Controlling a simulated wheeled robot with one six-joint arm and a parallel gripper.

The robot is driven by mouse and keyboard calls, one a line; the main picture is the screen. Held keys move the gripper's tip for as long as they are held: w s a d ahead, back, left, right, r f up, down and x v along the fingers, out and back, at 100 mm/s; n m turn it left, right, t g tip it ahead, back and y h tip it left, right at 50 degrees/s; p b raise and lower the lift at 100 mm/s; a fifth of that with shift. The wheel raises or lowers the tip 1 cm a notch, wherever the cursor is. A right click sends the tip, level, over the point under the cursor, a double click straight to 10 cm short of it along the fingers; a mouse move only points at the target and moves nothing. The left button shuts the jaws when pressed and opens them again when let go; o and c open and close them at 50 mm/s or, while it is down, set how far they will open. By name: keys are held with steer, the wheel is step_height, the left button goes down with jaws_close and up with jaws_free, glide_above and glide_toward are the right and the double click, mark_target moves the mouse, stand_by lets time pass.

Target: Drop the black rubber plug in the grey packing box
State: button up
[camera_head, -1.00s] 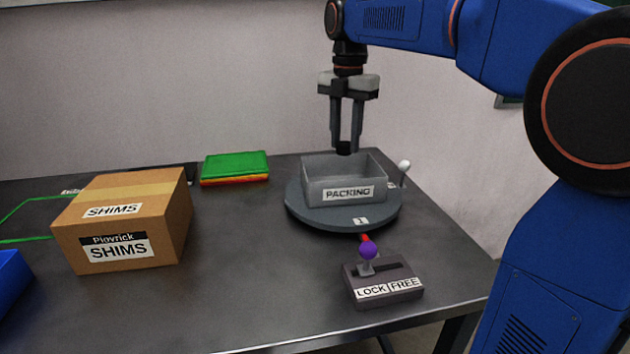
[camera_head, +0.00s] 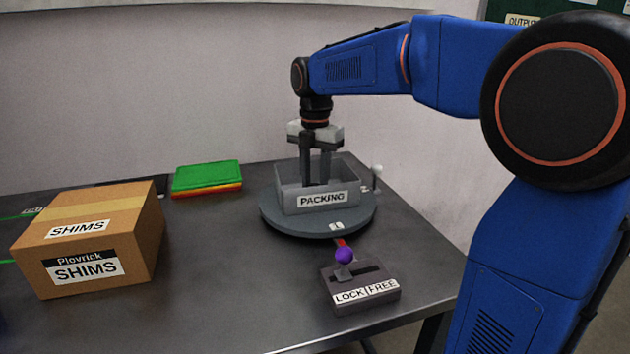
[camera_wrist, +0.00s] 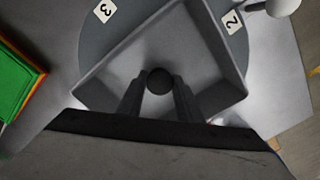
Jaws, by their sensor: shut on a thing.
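The grey packing box (camera_head: 321,199), labelled PACKING, sits on a round grey turntable (camera_head: 300,227). My gripper (camera_head: 316,182) points down with its fingertips inside the box opening; the box's front wall hides the tips in the head view. In the wrist view my gripper (camera_wrist: 158,88) is shut on the black rubber plug (camera_wrist: 159,81), a round dark piece between the fingertips. The box floor (camera_wrist: 160,55) shows around the plug. I cannot tell whether the plug touches the floor. The plug is hidden in the head view.
A cardboard SHIMS box (camera_head: 90,240) is at left. Green and red stacked items (camera_head: 207,178) lie behind. The table between them is clear.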

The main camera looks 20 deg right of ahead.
steer(key=o, duration=1)
steer(key=shift+f, duration=0.1)
step_height(320, 180, up, 12)
steer(key=shift+r, duration=0.2)
steer(key=shift+s, duration=0.1)
